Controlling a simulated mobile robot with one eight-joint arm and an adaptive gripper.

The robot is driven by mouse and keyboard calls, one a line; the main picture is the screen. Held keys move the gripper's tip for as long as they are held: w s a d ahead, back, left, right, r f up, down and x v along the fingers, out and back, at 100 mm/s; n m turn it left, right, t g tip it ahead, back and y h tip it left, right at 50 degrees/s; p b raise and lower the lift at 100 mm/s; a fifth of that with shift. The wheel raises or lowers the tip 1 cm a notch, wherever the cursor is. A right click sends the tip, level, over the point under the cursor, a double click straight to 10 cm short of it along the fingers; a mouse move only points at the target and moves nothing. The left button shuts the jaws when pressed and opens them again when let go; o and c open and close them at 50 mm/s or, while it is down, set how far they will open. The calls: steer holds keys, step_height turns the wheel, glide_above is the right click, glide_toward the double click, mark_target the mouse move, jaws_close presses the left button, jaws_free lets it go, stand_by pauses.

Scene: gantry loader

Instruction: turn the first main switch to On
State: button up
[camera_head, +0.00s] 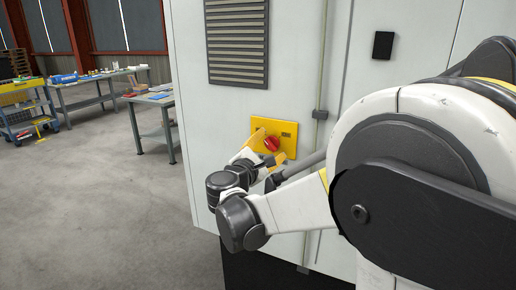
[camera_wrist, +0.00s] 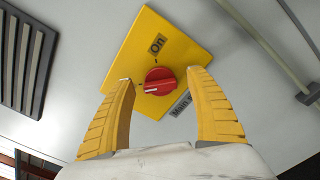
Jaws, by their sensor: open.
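The main switch is a round red knob (camera_head: 271,143) on a yellow plate (camera_head: 286,127) on the front of a light grey cabinet. In the wrist view the knob (camera_wrist: 160,80) has a pale mark on its lower left side. An "On" label (camera_wrist: 157,44) is above it, and a partly hidden "Main" label (camera_wrist: 180,105) is at lower right. My gripper (camera_head: 267,149) is open in front of the plate. In the wrist view its two yellow fingers (camera_wrist: 160,77) stand on either side of the knob, with visible gaps. I cannot tell the depth between the fingertips and the knob.
A vent grille (camera_head: 238,42) is above the plate. A vertical conduit (camera_head: 322,90) runs down the cabinet right of it. A small black box (camera_head: 383,45) is higher up. Workbenches (camera_head: 155,99) and a blue cart (camera_head: 28,122) stand at left, with clear floor before them.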

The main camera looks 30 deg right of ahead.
steer(key=shift+x, duration=0.85)
steer(key=c, duration=1.2)
